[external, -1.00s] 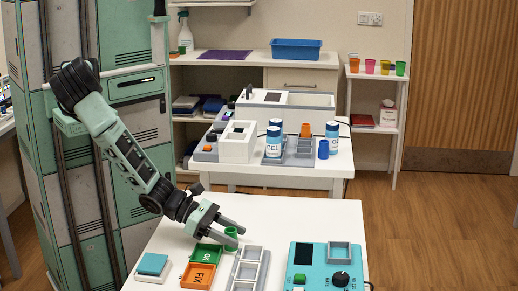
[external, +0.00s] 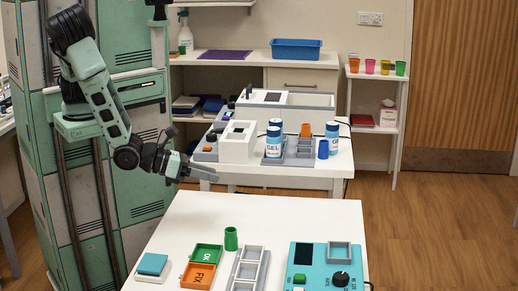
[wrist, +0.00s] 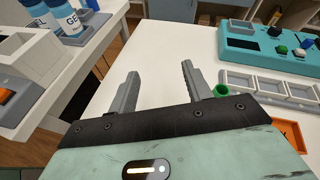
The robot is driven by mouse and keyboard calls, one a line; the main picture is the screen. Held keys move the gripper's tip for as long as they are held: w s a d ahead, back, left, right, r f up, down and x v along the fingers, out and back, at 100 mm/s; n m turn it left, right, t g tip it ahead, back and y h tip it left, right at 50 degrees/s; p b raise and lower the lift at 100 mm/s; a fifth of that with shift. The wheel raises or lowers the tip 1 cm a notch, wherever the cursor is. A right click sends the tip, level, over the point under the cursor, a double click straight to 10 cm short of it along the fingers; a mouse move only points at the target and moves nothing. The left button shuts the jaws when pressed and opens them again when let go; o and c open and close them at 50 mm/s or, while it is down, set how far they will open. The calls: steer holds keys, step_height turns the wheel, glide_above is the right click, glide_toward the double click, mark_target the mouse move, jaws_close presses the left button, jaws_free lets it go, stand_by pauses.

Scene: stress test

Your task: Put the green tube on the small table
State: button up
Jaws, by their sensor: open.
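In the wrist view the green tube (wrist: 221,91) shows just right of my right finger, partly hidden. My gripper (external: 213,175) is open and empty. It is apart from the tube, up and to the left of it in the external view, near the gap between the two white tables. In the wrist view my gripper's fingers (wrist: 160,72) are spread with only tabletop between them. I cannot tell which table is the small one.
The rear table (external: 335,170) carries GEL bottles (external: 273,143) and boxes. The front table's far part is clear.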

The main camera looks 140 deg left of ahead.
steer(key=s+a+r+n+g+h, duration=0.1)
steer(key=s+a+r+n+g, duration=0.3)
steer(key=s, duration=0.3)
steer(key=s+a+r+n+g+h, duration=0.1)
steer(key=s+a+n+g, duration=0.15)
steer(key=s+n, duration=0.45)
steer(key=s+a+r+n+g+h, duration=0.1)
steer(key=s+a+r+n+g, duration=0.1)
steer(key=s+r+n+g, duration=0.25)
steer(key=s+d+r+n+t+h, duration=0.2)
steer(key=s+d+n+h, duration=0.5)
steer(key=n, duration=0.6)
steer(key=s+t+h, duration=0.1)
steer(key=s, duration=0.1)
steer(key=shift+s, duration=0.4)
steer(key=shift+w+d+r+n+t+h, duration=0.15)
steer(key=shift+r+n+t+h, duration=0.15)
steer(key=shift+n+t, duration=0.25)
steer(key=shift+c, duration=1.1)
